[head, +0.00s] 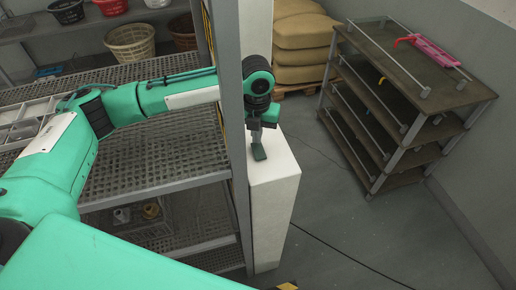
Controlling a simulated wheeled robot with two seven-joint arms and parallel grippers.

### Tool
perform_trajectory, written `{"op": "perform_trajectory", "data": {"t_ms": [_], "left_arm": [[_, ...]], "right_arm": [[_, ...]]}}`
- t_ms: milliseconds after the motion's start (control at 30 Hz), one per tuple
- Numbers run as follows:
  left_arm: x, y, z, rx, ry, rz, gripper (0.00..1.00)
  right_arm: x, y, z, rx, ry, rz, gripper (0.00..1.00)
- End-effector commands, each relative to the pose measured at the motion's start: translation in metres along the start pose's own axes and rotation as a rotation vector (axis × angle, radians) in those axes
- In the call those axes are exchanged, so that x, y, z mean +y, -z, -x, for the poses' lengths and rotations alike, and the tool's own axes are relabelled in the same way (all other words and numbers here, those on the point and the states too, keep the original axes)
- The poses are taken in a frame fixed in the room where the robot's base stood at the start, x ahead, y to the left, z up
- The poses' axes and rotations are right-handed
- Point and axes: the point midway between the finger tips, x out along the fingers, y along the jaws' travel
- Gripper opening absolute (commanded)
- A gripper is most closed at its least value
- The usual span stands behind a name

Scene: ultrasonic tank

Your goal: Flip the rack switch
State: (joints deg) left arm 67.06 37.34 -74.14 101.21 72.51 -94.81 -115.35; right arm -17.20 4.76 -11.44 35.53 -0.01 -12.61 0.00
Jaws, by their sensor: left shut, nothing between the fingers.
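My left gripper (259,153) is shut and empty, pointing down in front of a tall white column (276,215). The column stands against the end post of the grey metal rack (228,120). My left arm reaches across the rack's shelves from the left. I cannot make out the rack switch; the gripper and wrist cover part of the column and post. I cannot tell whether the gripper touches the column. My right gripper is not in view.
Baskets (131,44) stand on the shelves behind. Stacked tan sacks (302,40) lie on a pallet past the column. A brown shelf unit (410,95) with a pink item (433,50) stands at the right. A black cable (345,254) crosses the otherwise open floor (400,225).

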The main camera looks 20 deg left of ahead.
Motion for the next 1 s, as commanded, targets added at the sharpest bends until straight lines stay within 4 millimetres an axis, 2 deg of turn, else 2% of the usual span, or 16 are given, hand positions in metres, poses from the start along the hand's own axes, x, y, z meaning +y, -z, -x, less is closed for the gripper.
{"op": "perform_trajectory", "data": {"t_ms": [1000], "left_arm": [[0.0,0.0,-0.016,0.001,0.0,0.0,0.0]], "right_arm": [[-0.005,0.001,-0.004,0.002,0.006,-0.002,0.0]]}}
